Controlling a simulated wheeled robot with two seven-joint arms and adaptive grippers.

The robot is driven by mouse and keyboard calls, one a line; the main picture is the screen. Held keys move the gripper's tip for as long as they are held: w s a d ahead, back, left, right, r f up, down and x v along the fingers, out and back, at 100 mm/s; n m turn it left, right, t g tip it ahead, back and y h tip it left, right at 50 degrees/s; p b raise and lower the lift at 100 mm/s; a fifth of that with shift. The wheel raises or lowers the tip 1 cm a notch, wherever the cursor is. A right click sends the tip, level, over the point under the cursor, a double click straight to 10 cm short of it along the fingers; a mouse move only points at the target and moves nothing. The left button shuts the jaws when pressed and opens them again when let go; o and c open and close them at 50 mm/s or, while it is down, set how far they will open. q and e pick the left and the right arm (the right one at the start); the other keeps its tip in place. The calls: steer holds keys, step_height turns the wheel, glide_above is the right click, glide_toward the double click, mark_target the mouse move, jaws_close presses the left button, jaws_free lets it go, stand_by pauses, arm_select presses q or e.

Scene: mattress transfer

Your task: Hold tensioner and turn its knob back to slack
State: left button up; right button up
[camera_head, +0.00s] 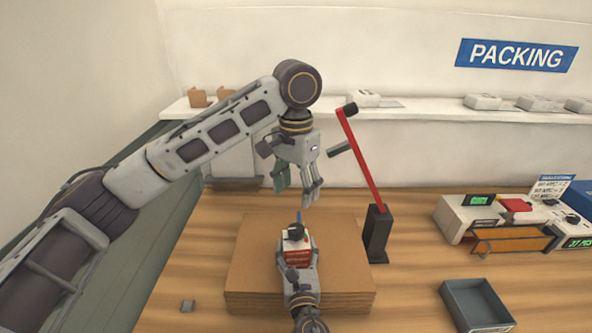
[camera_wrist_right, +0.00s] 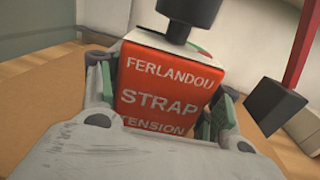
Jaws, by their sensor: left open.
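The strap tensioner (camera_head: 298,254), a red and white block with lettering on its red face, sits over the cardboard stack in the head view. Its red face (camera_wrist_right: 165,90) fills the middle of the right wrist view. A black knob (camera_head: 295,232) stands on its top; the knob's lower part (camera_wrist_right: 188,18) shows in the wrist view, its upper end cut off. My right gripper (camera_head: 297,260) has its fingers on both sides of the tensioner, apparently closed on it. My left gripper (camera_head: 296,190) is open and empty, pointing down above the knob and apart from it.
A flat cardboard stack (camera_head: 345,245) lies under the tensioner. A red lever on a black post (camera_head: 377,235) stands close on the right. A grey tray (camera_head: 477,305) and a bench device (camera_head: 480,215) are further right.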

steer(key=o, duration=0.4)
steer(key=shift+s, duration=0.1)
steer(key=shift+s+d, duration=0.2)
steer(key=shift+s, duration=1.65)
steer(key=shift+s+d, duration=0.2)
steer(key=shift+s, duration=1.6)
steer(key=shift+s, duration=0.1)
